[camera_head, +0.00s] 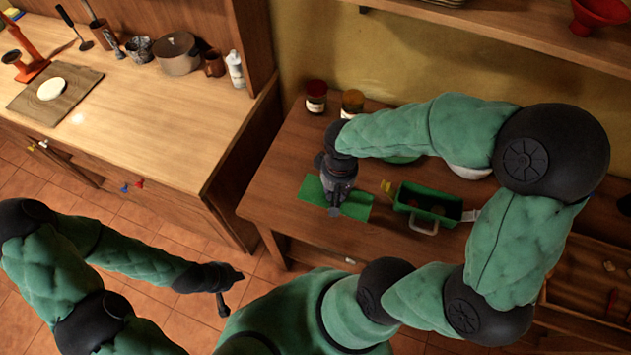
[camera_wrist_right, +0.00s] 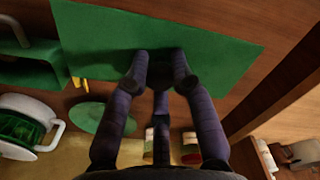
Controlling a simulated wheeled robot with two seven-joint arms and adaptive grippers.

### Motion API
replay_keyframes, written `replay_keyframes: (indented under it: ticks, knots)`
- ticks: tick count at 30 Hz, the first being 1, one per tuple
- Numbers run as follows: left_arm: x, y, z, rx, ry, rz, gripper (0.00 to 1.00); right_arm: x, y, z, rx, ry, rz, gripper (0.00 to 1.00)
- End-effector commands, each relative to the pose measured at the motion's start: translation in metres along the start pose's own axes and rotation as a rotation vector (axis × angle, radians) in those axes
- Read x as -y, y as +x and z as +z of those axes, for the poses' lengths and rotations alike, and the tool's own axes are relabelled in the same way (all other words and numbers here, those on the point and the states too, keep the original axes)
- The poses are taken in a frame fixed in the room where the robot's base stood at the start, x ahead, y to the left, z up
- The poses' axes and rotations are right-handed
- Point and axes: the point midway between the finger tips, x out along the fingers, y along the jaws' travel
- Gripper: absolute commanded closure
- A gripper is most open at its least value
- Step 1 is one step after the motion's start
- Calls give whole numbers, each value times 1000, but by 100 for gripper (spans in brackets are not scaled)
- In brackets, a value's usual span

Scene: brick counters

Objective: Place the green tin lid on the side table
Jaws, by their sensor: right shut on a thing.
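The green tin lid (camera_head: 350,206) is a flat green rectangle over the wooden side table (camera_head: 265,205). In the right wrist view the lid (camera_wrist_right: 100,38) fills the upper part. My right gripper (camera_head: 335,205) is shut on the lid's edge, and its fingertips (camera_wrist_right: 161,72) meet it in the right wrist view. I cannot tell whether the lid touches the tabletop. The open green tin (camera_head: 405,208) with a pale handle stands to the right of the lid. My left gripper (camera_head: 232,292) is open and empty over the floor, left of the table.
Two jars (camera_head: 316,97) (camera_head: 352,103) stand at the table's back. A yellow object (camera_head: 386,186) is beside the tin. The counter (camera_head: 160,125) on the left holds a board (camera_head: 75,85), a pot (camera_head: 178,54) and a bottle (camera_head: 235,70). A shelf (camera_head: 500,32) overhangs the back.

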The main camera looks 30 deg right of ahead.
Motion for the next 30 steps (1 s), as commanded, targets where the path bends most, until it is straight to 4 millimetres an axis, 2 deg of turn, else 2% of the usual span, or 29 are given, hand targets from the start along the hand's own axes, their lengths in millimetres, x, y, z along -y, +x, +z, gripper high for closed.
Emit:
replay_keyframes:
  ticks: [7, 15, 24, 30]
  knots:
    - [3, 8, -1, -1, 0, 0, 100, 2, 24, -49, 2, 0, -1, 100]
    - [7, 19, -1, -1, 0, 0, 100, 3, 66, -84, 3, 1, 0, 100]
    - [8, 22, -2, -1, 0, 0, 100, 4, 81, -98, 0, 0, 0, 100]
    - [11, 30, -2, -2, 0, 0, 100, 4, 108, -98, 2, 1, -1, 100]
